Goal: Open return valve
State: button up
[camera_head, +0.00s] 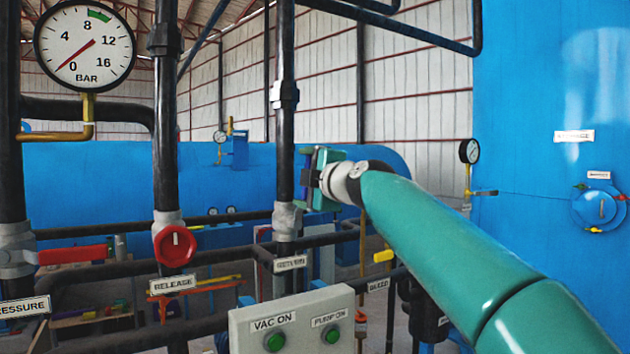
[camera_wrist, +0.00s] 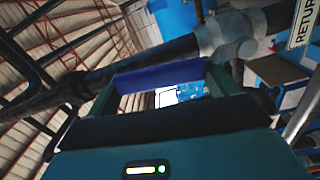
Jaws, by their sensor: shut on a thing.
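The grey return valve body (camera_head: 287,218) sits on a vertical black pipe in the middle of the head view, above a small white label (camera_head: 290,263). In the wrist view the grey valve body (camera_wrist: 222,38) is at the top, beside a label reading RETUR (camera_wrist: 304,22). My gripper (camera_head: 311,180) is beside the pipe, just above and right of the valve body. In the wrist view a dark blue bar, seemingly the valve handle (camera_wrist: 160,76), spans between the fingers of my gripper (camera_wrist: 160,90), which is shut on it. How the handle joins the valve is hidden.
A red lever (camera_head: 75,254) and a red release handle (camera_head: 174,244) are on pipes to the left. A control box (camera_head: 290,322) with green buttons stands below. A yellow handle (camera_head: 383,256) is right of the valve. A large blue tank (camera_head: 540,120) fills the right.

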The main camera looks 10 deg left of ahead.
jog(key=shift+s+a+r+n, duration=0.1)
jog(key=shift+s+a+n, duration=0.55)
jog(key=shift+n, duration=0.25)
jog(key=o, duration=1.2)
jog(key=shift+s, duration=0.15)
jog(key=v, duration=1.3)
jog(key=shift+s+d, duration=0.15)
jog(key=shift+d, duration=0.2)
